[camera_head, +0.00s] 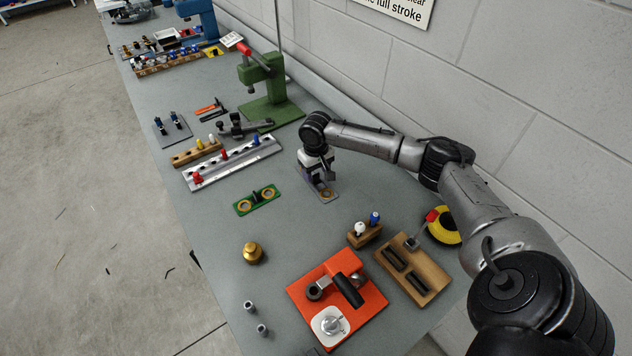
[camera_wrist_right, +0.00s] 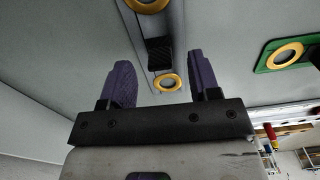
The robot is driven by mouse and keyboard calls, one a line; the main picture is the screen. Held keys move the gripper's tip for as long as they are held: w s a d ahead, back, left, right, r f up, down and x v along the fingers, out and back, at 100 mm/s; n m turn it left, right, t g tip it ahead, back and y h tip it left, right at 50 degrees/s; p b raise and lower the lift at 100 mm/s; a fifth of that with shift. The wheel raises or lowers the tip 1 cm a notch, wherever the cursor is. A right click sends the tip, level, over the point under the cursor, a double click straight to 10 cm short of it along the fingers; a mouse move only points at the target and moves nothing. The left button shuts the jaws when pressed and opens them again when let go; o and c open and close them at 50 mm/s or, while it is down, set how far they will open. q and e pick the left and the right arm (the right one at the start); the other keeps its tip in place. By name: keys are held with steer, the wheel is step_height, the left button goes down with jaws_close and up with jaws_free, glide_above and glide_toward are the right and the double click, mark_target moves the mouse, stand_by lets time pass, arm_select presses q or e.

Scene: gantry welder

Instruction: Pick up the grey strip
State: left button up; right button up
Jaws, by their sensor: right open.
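The grey strip (camera_head: 329,197) lies flat on the grey bench, below my right gripper (camera_head: 321,178), which hides part of it in the head view. In the right wrist view the grey strip (camera_wrist_right: 155,27) has a gold ring towards each end and a black block between them. My right gripper is open, with its two purple fingers (camera_wrist_right: 163,72) apart. The near gold ring shows between the fingers, and nothing is held. I cannot tell the exact height of the fingertips over the strip. My left gripper is not in view.
A similar green strip (camera_head: 258,200) with gold rings lies to the left. A long pale rail (camera_head: 232,163) with pegs and a green press (camera_head: 268,90) stand farther back. An orange fixture (camera_head: 337,300), a wooden block (camera_head: 413,268) and a brass weight (camera_head: 252,253) are nearer. The wall is on the right.

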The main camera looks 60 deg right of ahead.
step_height(320, 180, down, 2)
steer(key=shift+c, duration=0.3)
steer(key=c, duration=0.9)
